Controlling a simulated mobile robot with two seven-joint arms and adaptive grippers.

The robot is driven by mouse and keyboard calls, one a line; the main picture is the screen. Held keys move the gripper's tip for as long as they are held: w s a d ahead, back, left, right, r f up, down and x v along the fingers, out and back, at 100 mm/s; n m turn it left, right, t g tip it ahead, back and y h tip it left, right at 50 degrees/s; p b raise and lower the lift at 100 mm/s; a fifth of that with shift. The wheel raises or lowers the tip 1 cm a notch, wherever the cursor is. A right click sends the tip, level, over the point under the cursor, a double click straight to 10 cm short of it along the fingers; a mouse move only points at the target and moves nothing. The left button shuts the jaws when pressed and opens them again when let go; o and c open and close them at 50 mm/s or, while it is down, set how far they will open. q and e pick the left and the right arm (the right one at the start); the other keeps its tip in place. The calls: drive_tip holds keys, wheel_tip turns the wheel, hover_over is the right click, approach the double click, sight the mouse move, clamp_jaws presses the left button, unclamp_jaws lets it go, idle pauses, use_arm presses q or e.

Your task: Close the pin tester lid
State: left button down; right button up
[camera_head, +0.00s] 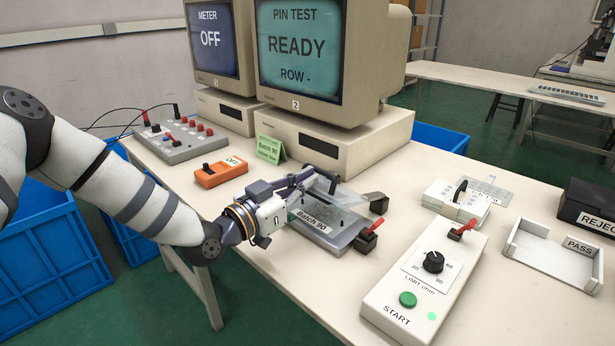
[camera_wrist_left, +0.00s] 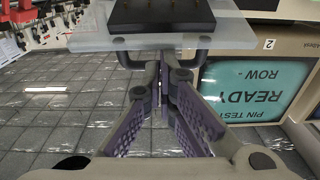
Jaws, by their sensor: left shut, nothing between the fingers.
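The pin tester (camera_head: 343,237) is a grey flat fixture marked "Batch 90", on the table in front of the screens. Its clear lid (camera_head: 347,196) appears raised at a tilt over the bed; the exact angle is hard to tell. In the left wrist view the lid (camera_wrist_left: 90,41) is a clear plate with a black block (camera_wrist_left: 160,12) and a dark handle (camera_wrist_left: 204,62). My left gripper (camera_head: 308,176) is shut and empty, with its fingertips (camera_wrist_left: 164,70) close by the handle; contact is unclear. The gripper hides part of the tester's left side. My right gripper is not in view.
The screen (camera_head: 300,50) reads "PIN TEST READY". An orange switch box (camera_head: 221,172) and a green card (camera_head: 270,149) stand behind the gripper. The START box (camera_head: 420,290) stands to the right, with a white fixture (camera_head: 455,203) and PASS tray (camera_head: 553,262) beyond.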

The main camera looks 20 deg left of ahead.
sight(311, 192)
use_arm(q)
drive_tip(key=shift+s+a+f, duration=0.1)
drive_tip(key=shift+s+f, duration=0.2)
drive_tip(key=shift+f, duration=0.5)
drive_tip(key=shift+s+a+f, duration=0.1)
drive_tip(key=shift+s+f, duration=0.15)
drive_tip(key=shift+f, duration=0.5)
idle(0.7)
idle(0.4)
